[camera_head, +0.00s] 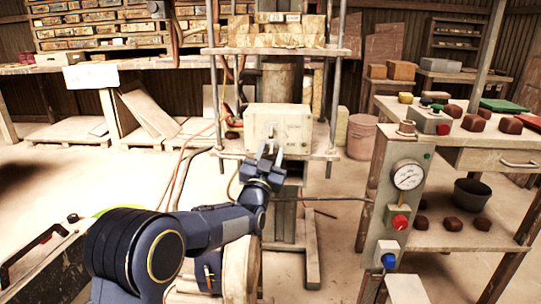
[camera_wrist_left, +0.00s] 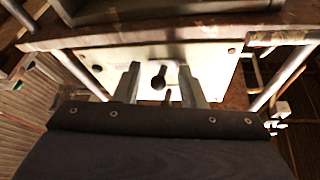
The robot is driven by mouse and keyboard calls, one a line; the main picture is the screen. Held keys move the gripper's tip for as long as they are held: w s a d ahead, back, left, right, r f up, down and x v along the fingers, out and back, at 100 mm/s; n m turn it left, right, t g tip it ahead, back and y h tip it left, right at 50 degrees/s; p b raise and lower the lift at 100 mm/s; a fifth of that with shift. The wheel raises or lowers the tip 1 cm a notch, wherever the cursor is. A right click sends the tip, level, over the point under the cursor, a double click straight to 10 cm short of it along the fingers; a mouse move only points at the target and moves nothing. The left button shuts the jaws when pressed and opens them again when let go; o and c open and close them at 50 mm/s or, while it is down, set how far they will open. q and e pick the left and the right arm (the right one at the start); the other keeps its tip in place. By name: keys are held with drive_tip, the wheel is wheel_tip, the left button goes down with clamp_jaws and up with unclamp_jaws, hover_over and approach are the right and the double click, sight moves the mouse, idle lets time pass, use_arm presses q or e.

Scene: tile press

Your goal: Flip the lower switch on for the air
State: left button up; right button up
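A pale switch box (camera_head: 292,122) is fixed to the front of the press in the middle of the head view. Its pale front plate (camera_wrist_left: 105,72) fills the upper middle of the left wrist view. A dark round switch (camera_wrist_left: 159,76) with a lever sits on the plate, and a second small lever (camera_wrist_left: 169,97) shows below it, partly hidden by my gripper body. My left gripper (camera_head: 268,155) is at the lower edge of the box. In the wrist view its fingers (camera_wrist_left: 160,84) are apart on either side of the switches, with nothing held. Contact with a lever cannot be told. My right gripper is not in view.
A steel post stands on each side of the box, and hoses hang at its left. A panel with a gauge (camera_head: 408,175), a red button (camera_head: 400,222) and a blue button (camera_head: 389,261) stands to the right. A wooden table edge (camera_wrist_left: 220,32) runs above the plate.

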use_arm(q)
clamp_jaws()
drive_tip(key=shift+r+g+p, duration=0.3)
drive_tip(key=shift+r+p, duration=0.05)
drive_tip(key=shift+p, duration=0.4)
wheel_tip(320, 180, up, 2)
drive_tip(key=g+p, duration=0.2)
drive_tip(key=p, duration=0.4)
drive_tip(key=n+g+y+p, duration=0.1)
drive_tip(key=g+p, duration=0.2)
drive_tip(key=p, duration=0.3)
drive_tip(key=shift+s+y, duration=0.15)
drive_tip(key=shift+y, duration=0.15)
drive_tip(key=shift+a+f+g+p, duration=0.15)
drive_tip(key=shift+g+p, duration=0.45)
drive_tip(key=shift+p, duration=0.45)
unclamp_jaws()
